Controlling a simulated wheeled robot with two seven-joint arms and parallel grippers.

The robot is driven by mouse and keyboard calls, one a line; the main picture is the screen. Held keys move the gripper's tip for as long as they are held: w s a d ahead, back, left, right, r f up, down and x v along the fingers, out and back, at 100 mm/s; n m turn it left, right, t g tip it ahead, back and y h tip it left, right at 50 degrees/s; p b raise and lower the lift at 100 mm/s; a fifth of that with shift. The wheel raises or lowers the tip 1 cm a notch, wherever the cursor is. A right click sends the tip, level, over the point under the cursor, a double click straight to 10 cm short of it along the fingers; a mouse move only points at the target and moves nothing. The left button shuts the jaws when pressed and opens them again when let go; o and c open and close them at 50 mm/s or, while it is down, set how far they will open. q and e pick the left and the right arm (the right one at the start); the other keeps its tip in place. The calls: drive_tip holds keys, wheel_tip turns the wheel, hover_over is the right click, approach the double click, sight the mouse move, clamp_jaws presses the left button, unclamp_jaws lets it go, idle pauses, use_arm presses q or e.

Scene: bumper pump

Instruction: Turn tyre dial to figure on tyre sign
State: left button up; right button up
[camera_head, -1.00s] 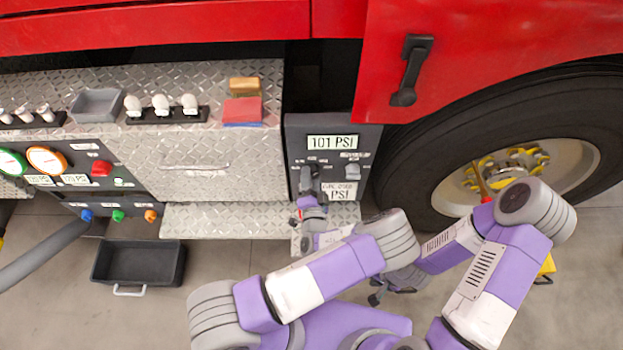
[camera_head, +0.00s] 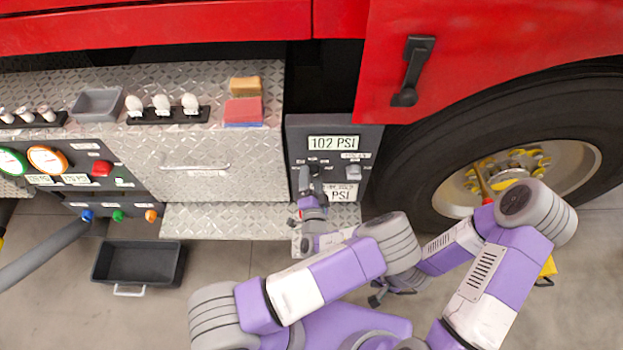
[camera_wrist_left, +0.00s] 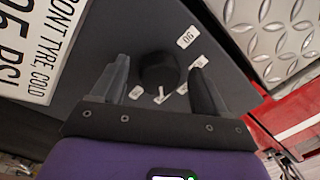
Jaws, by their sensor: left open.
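The black tyre dial (camera_wrist_left: 158,72) sits on a dark panel (camera_head: 367,136) in the left wrist view, with small white number labels around it, one reading 90. My left gripper (camera_wrist_left: 160,84) is open, with one finger on each side of the dial; contact is unclear. The display (camera_head: 333,143) reads 102 PSI. The tyre sign (camera_wrist_left: 38,45) is partly cut off and shows "ront tyre cold" and "05 PSI". My right gripper (camera_head: 390,295) is low, away from the panel; its jaws are unclear.
A second knob (camera_head: 354,172) is right of the dial. The tyre (camera_head: 410,165) and red bodywork lie right and above. A metal step (camera_head: 225,222) juts out below. A black bin (camera_head: 138,265) stands on the floor at left.

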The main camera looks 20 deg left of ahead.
use_arm(q)
drive_tip(key=p+v, duration=0.1)
drive_tip(key=v, duration=0.6)
drive_tip(key=shift+s, duration=0.3)
drive_tip(key=s+a+f+n+g+h+p, duration=0.25)
drive_tip(key=s+f+n+g, duration=0.4)
drive_tip(key=f+g, duration=0.35)
drive_tip(key=s+d+r+n+g+h+p, duration=0.3)
drive_tip(key=s+d+r+n+g+h, duration=0.1)
drive_tip(key=s+r+g+h, duration=0.2)
drive_tip(key=shift+s+d+g+h, duration=0.2)
drive_tip(key=shift+s+g+h, duration=0.3)
drive_tip(key=shift+s+h, duration=0.3)
